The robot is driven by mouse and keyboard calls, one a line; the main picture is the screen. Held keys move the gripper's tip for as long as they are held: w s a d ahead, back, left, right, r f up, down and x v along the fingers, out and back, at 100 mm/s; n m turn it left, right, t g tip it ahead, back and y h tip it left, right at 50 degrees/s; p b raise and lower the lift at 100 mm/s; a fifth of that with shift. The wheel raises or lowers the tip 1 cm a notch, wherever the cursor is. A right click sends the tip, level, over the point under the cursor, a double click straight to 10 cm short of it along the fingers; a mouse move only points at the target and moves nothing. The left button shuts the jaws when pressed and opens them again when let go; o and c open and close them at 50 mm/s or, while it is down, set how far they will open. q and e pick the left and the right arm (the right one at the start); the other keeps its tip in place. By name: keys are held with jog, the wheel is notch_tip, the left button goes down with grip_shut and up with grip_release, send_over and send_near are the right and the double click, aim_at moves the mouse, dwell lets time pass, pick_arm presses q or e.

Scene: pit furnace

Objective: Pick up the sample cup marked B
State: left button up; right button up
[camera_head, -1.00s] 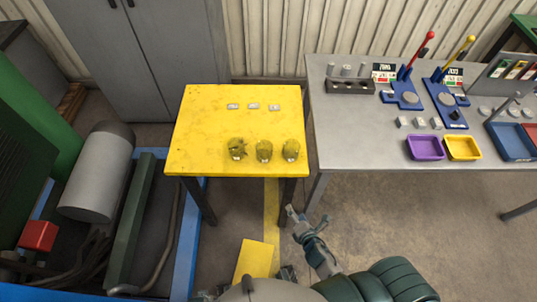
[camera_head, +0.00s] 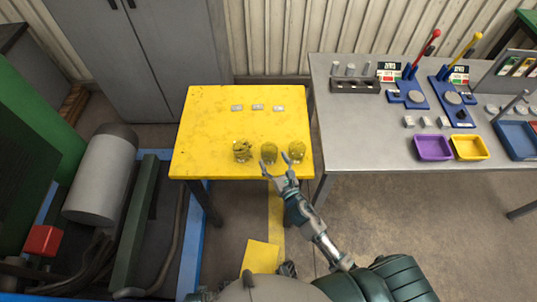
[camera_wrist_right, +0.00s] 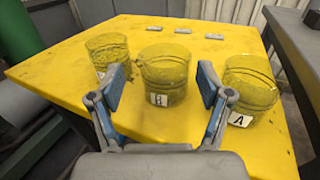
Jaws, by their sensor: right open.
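Three clear yellowish sample cups stand upright in a row near the front edge of the yellow table (camera_head: 200,128). The middle cup (camera_head: 269,152) has a white label that seems to read B in the right wrist view (camera_wrist_right: 166,72). The right-hand cup (camera_wrist_right: 250,88) is marked A. The left-hand cup (camera_wrist_right: 106,50) has a label partly hidden by a finger. My right gripper (camera_head: 277,167) is open and empty at the table's front edge. In the right wrist view its fingers frame the middle cup from the near side, without visible contact. My left gripper is not in view.
Three small pale plates (camera_head: 258,107) lie farther back on the yellow table. A grey workbench (camera_head: 345,125) on the right carries a purple tray (camera_head: 433,148), a yellow tray (camera_head: 470,148) and blue lever devices. The cups stand close together, with narrow gaps.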

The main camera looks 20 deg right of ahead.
aim_at(267, 143)
jog(key=w, duration=0.5)
jog(key=shift+w+d+f, duration=0.1)
jog(key=shift+w+f, duration=0.05)
jog(key=shift+w, duration=0.2)
jog(key=shift+s, duration=0.1)
jog(key=shift+a, duration=0.2)
jog(key=c, duration=0.9)
